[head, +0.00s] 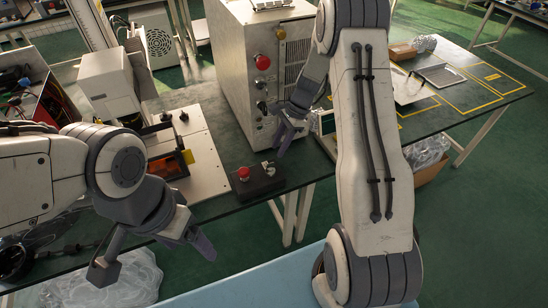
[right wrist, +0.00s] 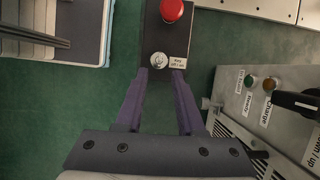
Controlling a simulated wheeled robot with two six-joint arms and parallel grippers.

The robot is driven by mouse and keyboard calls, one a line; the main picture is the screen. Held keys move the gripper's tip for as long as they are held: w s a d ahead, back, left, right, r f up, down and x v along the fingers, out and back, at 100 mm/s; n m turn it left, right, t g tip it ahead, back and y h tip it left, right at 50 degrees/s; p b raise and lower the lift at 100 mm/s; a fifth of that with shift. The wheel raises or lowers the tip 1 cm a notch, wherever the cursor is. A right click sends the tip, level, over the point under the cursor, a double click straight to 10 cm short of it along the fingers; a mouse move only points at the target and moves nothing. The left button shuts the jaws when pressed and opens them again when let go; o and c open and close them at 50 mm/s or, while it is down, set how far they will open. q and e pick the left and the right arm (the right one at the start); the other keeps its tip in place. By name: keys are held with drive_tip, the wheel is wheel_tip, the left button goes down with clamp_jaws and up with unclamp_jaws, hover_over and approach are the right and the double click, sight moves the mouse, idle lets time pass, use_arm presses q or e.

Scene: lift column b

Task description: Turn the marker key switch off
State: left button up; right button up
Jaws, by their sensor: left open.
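A small black control box (head: 258,185) sits on the dark bench top. It carries a red mushroom button (head: 243,173) and a silver key switch (head: 268,167). In the right wrist view, the round key switch (right wrist: 158,60) lies just beyond my fingertips, beside a label reading "Key off / on"; its exact turn angle is too small to tell. My right gripper (right wrist: 159,75) is open and empty, pointing at the switch; in the head view the right gripper (head: 281,140) is above and behind the box. My left gripper (head: 155,258) is open and empty at lower left.
The bench's front edge runs close in front of the box.

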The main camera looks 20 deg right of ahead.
drive_tip(key=v, duration=0.3)
drive_tip(key=shift+d+r, duration=0.15)
drive_tip(key=shift+r, duration=0.15)
drive_tip(key=s+a+r+n+h, duration=0.1)
drive_tip(key=s+a+r+n, duration=0.45)
drive_tip(key=a, duration=0.35)
drive_tip(key=s+a+r+n+h, duration=0.1)
drive_tip(key=s+a+r+n, duration=0.4)
drive_tip(key=s+a+n, duration=0.3)
drive_tip(key=s+a+r+n, duration=0.1)
drive_tip(key=s+n, duration=0.4)
drive_tip(key=s, duration=0.3)
drive_tip(key=s+a+r+n+h, duration=0.1)
drive_tip(key=s+a+n, duration=0.1)
drive_tip(key=s+n, duration=0.4)
drive_tip(key=shift+s+a+r+h, duration=0.2)
drive_tip(key=shift+s+a+h, duration=0.1)
drive_tip(key=shift+s, duration=0.6)
